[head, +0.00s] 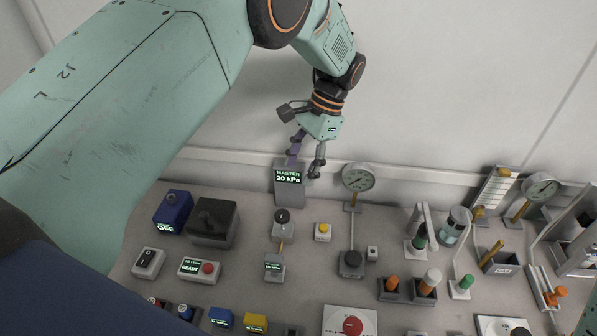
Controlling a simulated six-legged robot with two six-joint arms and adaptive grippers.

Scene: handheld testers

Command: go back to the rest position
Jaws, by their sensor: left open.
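My left gripper (304,160) hangs at the end of my teal arm, which comes in from the left across the top of the head view. Its fingers are apart and point down in front of the wall. They overlap the top of the grey "MASTER 20 kPa" display (289,178) at the back of the bench. I cannot tell whether they touch it. I see nothing held between the fingers. My right gripper is not in view.
The grey bench (310,290) is crowded with testers. A round dial gauge (358,178) stands just right of the gripper. A blue box (173,211) and a dark box (213,222) are at left. Stands with tubes fill the right. The pale wall above is clear.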

